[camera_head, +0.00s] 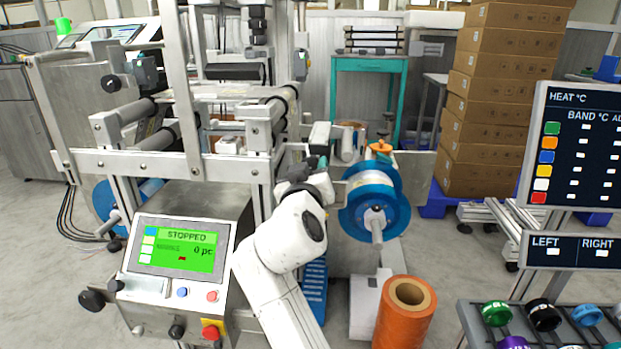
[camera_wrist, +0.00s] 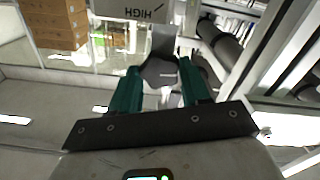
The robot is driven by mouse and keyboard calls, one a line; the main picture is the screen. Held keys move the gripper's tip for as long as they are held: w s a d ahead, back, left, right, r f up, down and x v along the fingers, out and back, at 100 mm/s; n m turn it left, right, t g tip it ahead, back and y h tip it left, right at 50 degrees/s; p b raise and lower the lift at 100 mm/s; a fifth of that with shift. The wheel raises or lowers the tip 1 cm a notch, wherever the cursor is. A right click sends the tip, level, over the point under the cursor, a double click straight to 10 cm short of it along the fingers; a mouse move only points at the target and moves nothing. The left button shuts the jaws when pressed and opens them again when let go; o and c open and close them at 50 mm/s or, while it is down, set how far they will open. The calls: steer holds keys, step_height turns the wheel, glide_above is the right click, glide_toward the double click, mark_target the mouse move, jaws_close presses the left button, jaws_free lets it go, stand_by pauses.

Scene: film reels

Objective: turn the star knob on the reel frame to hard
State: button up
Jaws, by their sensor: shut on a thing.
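My gripper (camera_wrist: 159,80) has two teal fingers, shut on a dark grey faceted knob (camera_wrist: 160,71) in the wrist view. A pale plate (camera_wrist: 130,30) beyond the knob bears the word HIGH upside down and a dark slanted mark. In the head view my gripper (camera_head: 318,165) is beside the reel frame, left of a blue film reel (camera_head: 374,204). The knob cannot be made out there behind my arm. I cannot read the knob's setting.
An orange knob-like piece (camera_head: 380,147) stands above the blue reel. An orange roll (camera_head: 405,312) stands in front, close to my arm. A control panel (camera_head: 180,248) reading STOPPED is at left. Stacked cartons (camera_head: 500,110) stand behind at right. Metal machine rails crowd the left.

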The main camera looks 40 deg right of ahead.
steer(key=shift+f+m, duration=0.2)
steer(key=shift+m, duration=0.3)
steer(key=o, duration=1.1)
steer(key=shift+r, duration=0.15)
steer(key=shift+c, duration=0.2)
steer(key=p+v, duration=0.2)
steer(key=v, duration=0.8)
steer(key=shift+s+a, duration=0.25)
steer(key=shift+a, duration=0.05)
